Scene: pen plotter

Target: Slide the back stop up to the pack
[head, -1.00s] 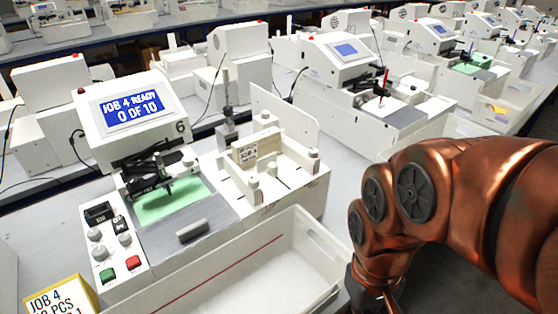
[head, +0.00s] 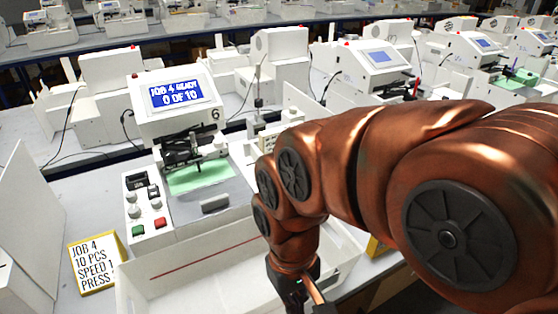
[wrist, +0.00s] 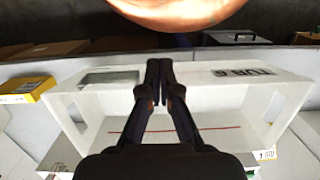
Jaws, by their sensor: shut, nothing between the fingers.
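Machine 6 (head: 150,120) stands left of my arm, its screen reading "JOB 4 READY 0 OF 10". Its feed section, right of the green bed (head: 198,176), is mostly hidden behind my arm. A bit of the cream pack (head: 267,142) shows above my arm, with part of a white upright plate (head: 300,98) behind it. I cannot tell which part there is the back stop. My gripper (wrist: 160,68) is shut and empty. In the wrist view it is over the white bin with the red line (wrist: 215,128); in the head view it is low, at the bin's right.
A yellow-edged job card (head: 93,262) stands on the table left of the bin. A white panel (head: 30,220) is at the far left. More machines (head: 370,68) stand to the right and behind.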

